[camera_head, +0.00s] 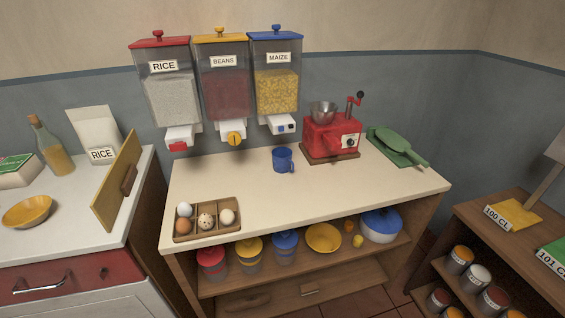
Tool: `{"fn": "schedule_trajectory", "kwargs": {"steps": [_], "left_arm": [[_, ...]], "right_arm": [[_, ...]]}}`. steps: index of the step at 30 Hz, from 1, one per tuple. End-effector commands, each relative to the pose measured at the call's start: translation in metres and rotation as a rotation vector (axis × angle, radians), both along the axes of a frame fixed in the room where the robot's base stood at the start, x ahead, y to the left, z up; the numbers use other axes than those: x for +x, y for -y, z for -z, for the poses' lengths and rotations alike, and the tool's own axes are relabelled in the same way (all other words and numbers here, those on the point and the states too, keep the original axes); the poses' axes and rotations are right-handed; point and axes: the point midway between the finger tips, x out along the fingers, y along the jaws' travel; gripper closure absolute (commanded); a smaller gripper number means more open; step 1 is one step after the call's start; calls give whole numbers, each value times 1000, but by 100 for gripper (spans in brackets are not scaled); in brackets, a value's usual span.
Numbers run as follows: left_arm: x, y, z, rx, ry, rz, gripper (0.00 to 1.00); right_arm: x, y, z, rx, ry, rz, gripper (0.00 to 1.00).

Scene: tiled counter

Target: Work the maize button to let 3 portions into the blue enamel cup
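The maize dispenser (277,90) hangs on the wall with a blue lid and a MAIZE label, its clear bin holding yellow maize. Its white outlet (281,125) below carries small dark blue buttons (281,129). The blue enamel cup (283,160) stands upright on the counter (330,185), below the maize outlet and apart from it. The inside of the cup is too small to make out. Neither of my grippers shows in this view.
Rice (172,100) and beans (226,95) dispensers hang to the left. A red grinder (330,135) and green tool (396,147) stand right of the cup. An egg box (206,219) sits front left. The counter's middle front is clear.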

Motion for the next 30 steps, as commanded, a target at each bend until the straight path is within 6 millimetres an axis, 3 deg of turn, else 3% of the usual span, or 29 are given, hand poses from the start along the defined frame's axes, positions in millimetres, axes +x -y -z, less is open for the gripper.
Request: {"fn": "schedule_trajectory", "kwargs": {"steps": [6,15,30], "left_arm": [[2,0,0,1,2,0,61],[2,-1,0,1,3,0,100],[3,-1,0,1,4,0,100]], "right_arm": [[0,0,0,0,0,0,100],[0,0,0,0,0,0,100],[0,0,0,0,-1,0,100]]}}
